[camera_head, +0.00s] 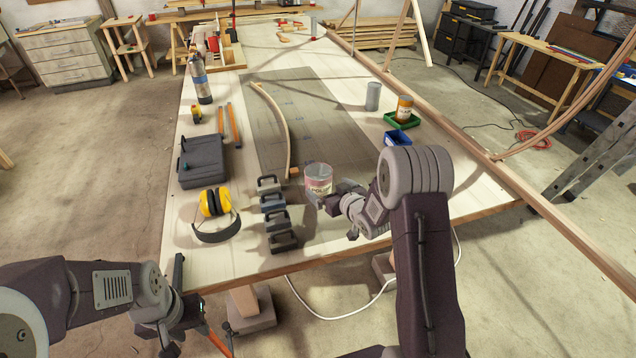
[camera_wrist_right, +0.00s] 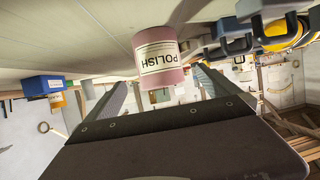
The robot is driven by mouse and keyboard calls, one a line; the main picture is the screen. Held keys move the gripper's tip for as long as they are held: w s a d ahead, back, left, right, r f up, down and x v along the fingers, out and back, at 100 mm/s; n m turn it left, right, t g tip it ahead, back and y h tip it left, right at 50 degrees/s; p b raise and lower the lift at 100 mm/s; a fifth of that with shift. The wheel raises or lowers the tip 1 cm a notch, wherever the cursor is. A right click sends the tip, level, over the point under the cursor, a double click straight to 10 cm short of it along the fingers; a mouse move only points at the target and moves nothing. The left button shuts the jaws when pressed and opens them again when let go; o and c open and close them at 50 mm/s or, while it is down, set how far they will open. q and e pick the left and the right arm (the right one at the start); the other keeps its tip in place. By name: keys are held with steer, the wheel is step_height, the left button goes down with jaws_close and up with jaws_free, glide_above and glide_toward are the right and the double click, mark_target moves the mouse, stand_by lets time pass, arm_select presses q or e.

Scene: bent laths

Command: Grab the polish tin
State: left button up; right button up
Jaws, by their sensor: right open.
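The polish tin (camera_head: 319,178) is a small pink can with a pale label reading POLISH. It stands upright on the workbench, right of the row of dark clamps. My right gripper (camera_head: 328,194) is open and low at the tin's near side. In the right wrist view, which is upside down, the tin (camera_wrist_right: 160,58) shows between and beyond the two spread fingers (camera_wrist_right: 160,88); I see no grip on it. My left gripper (camera_head: 178,310) is off the bench's near left edge, its fingers apart and apparently empty.
Several dark clamps (camera_head: 273,214) stand close left of the tin. Yellow earmuffs (camera_head: 214,203) and a dark case (camera_head: 203,160) lie further left. A bent lath (camera_head: 281,120) lies behind. A blue bin (camera_head: 397,139) and green tray (camera_head: 388,118) are at the right.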

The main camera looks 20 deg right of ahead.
mark_target(324, 184)
steer(key=shift+w+d, duration=0.1)
steer(key=shift+w, duration=0.05)
steer(key=x, duration=0.3)
steer(key=shift+w+f+p, duration=0.2)
steer(key=shift+w+p, duration=0.15)
steer(key=shift+w, duration=0.3)
steer(key=p+x, duration=0.1)
steer(key=x, duration=0.3)
steer(key=shift+r, duration=0.15)
steer(key=shift+w+a, duration=0.2)
steer(key=shift+w, duration=0.1)
steer(key=shift+s, duration=0.15)
steer(key=c, duration=1.9)
step_height(324, 184, up, 10)
steer(key=shift+f, duration=0.2)
steer(key=shift+c, duration=0.2)
steer(key=shift+r, duration=0.15)
